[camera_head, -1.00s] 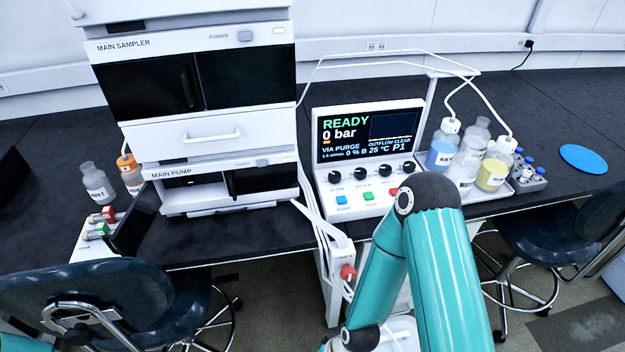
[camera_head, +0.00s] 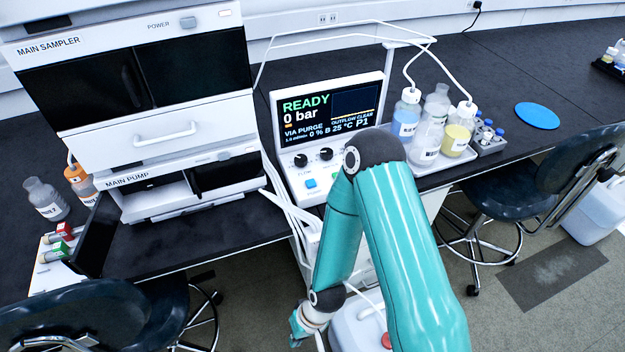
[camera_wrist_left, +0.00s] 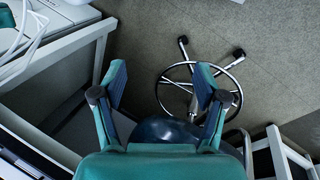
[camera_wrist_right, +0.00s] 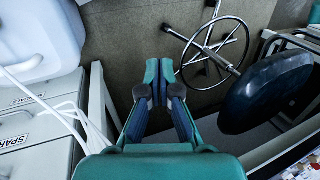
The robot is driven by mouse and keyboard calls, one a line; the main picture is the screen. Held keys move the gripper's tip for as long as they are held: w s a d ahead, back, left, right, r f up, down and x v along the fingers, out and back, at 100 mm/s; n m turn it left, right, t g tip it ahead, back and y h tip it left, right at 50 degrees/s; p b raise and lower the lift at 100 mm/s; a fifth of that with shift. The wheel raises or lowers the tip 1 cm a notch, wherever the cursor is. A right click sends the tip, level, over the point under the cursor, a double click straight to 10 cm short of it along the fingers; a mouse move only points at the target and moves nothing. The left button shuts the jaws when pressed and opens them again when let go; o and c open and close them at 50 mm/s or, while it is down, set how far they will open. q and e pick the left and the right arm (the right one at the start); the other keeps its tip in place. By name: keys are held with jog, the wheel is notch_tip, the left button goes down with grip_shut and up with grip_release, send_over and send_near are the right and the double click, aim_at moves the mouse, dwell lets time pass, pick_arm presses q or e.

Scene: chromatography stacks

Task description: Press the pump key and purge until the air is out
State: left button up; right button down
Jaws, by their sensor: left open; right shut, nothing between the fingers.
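The control unit (camera_head: 287,166) stands on the black bench with its screen (camera_head: 328,112) lit. It reads READY, 0 bar, VIA PURGE and OUTFLOW CLEAR. A blue key (camera_head: 310,184) is on its sloped panel below the dark knobs; my right arm hides the panel's right part. My right gripper (camera_head: 298,325) is low in front of the bench, well below and apart from the keys. In the right wrist view it is shut and empty (camera_wrist_right: 159,68). My left gripper (camera_wrist_left: 161,80) is open and empty above the floor and a chair; it is outside the head view.
The MAIN PUMP module (camera_head: 130,181) sits under the MAIN SAMPLER (camera_head: 62,48), left of the control unit. Bottles stand in a tray (camera_head: 468,157) to its right. Chairs (camera_head: 505,183) stand along the bench front. White tubes (camera_head: 287,212) hang over the edge.

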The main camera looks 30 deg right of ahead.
aim_at(313, 183)
pick_arm(q)
jog(key=o, duration=0.3)
notch_tip(313, 183, up, 4)
jog(key=p, duration=0.2)
jog(key=shift+f+p, duration=0.2)
jog(key=shift+p, duration=0.2)
pick_arm(e)
jog(key=w+d+r+m+t, duration=0.1)
jog(key=w+d+r+m, duration=0.5)
jog(key=m, duration=0.4)
jog(key=w+d+r+m+t, duration=0.2)
jog(key=w+d+r+m, duration=0.4)
jog(key=w+m, duration=0.3)
jog(key=w+d+r+m+t, duration=0.2)
jog(key=w+d+r+m, duration=0.4)
jog(key=m, duration=0.4)
jog(key=shift+w+r+m+h, duration=0.3)
jog(key=shift+w+r, duration=0.15)
jog(key=shift+w, duration=0.4)
pick_arm(q)
jog(key=shift+o, duration=0.2)
jog(key=shift+r, duration=0.1)
pick_arm(e)
jog(key=w+d+r+m+t, duration=0.2)
jog(key=w+d+r+m, duration=0.2)
jog(key=r+m, duration=0.4)
jog(key=shift+w+d+r+t, duration=0.25)
jog(key=shift+d+r+t, duration=0.15)
jog(key=shift+d+r, duration=0.45)
jog(key=shift+a, duration=0.15)
